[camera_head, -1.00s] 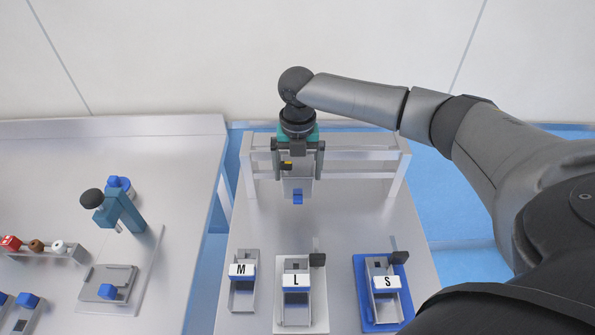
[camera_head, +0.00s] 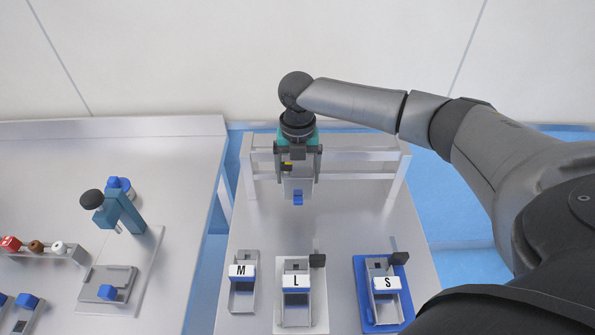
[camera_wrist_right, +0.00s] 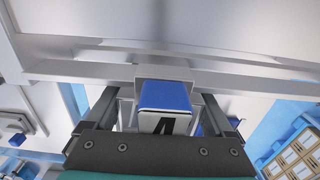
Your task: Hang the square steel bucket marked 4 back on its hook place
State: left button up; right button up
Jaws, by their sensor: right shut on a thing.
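The steel bucket (camera_head: 299,185) with a blue tab shows below my right gripper (camera_head: 298,168) in the head view, in front of the rail frame (camera_head: 356,176). In the right wrist view the bucket's blue part (camera_wrist_right: 165,95) and a label with a partly cut-off dark digit lie between the fingers of my right gripper (camera_wrist_right: 160,108). The right gripper is shut on this bucket. The bucket looks upright and close to the rail; whether it touches or hangs on the rail is hidden. My left gripper is not in view.
Three holders marked M (camera_head: 241,270), L (camera_head: 296,282) and S (camera_head: 385,283) stand at the table's front. A teal press (camera_head: 122,207) and several small parts are on the left table. The table between the frame and the holders is clear.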

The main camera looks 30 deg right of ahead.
jog(key=shift+r, duration=0.1)
jog(key=c, duration=0.3)
notch_tip(320, 180, up, 20)
jog(key=shift+p, duration=0.85)
